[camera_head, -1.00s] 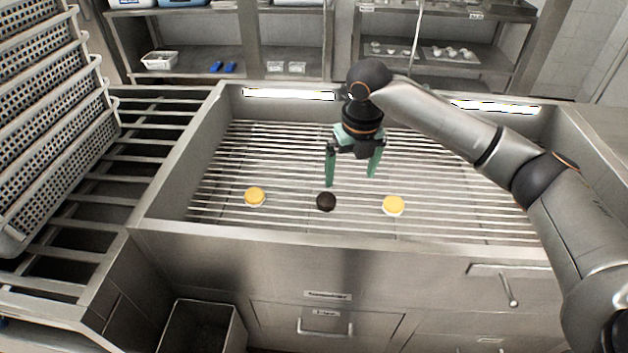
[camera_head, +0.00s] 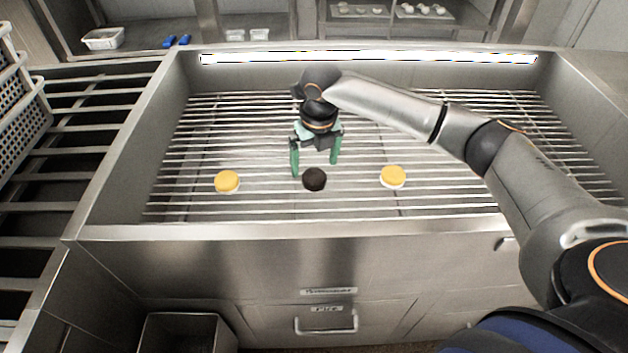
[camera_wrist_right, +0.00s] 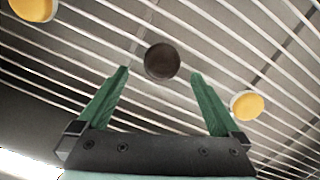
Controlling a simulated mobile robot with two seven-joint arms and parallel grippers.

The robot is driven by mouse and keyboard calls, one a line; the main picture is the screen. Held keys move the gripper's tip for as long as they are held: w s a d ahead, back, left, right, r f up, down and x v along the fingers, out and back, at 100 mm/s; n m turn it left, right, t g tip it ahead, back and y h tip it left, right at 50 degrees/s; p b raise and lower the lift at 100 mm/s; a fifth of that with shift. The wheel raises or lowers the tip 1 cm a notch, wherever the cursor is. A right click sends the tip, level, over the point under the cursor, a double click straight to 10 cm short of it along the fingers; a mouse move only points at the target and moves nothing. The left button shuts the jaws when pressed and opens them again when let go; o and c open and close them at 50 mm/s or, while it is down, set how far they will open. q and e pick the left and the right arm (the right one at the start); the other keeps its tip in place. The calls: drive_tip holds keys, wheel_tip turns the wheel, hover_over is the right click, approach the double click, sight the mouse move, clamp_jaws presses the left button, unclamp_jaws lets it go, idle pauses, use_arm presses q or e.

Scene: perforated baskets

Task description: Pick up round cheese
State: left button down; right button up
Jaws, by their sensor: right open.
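Three round pieces sit on the wire grate of the steel basin. A yellow round piece (camera_head: 227,181) is at the left. A dark brown round piece (camera_head: 314,179) is in the middle. A yellow round piece with a pale lower side (camera_head: 393,176) is at the right. My right gripper (camera_head: 314,170) is open and empty, pointing down just behind the dark piece. In the right wrist view the dark piece (camera_wrist_right: 162,62) lies beyond and between the open fingertips (camera_wrist_right: 160,72). The yellow pieces (camera_wrist_right: 247,104) lie outside the fingers. My left gripper is not seen.
The basin's front wall (camera_head: 330,232) and raised rims surround the grate (camera_head: 450,150). A perforated basket (camera_head: 22,125) stands on the slatted rack (camera_head: 85,140) at left. Shelves with a white tray (camera_head: 103,39) are behind. An open metal bin (camera_head: 187,333) is below. Much of the grate is clear.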

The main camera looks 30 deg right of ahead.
sight(315, 175)
drive_tip(key=f, duration=0.3)
drive_tip(key=f+b, duration=0.1)
drive_tip(key=f, duration=0.1)
drive_tip(key=shift+w+d+f, duration=0.2)
drive_tip(key=shift+w, duration=0.2)
drive_tip(key=c, duration=1.3)
drive_tip(key=shift+c, duration=0.4)
drive_tip(key=shift+r, duration=0.2)
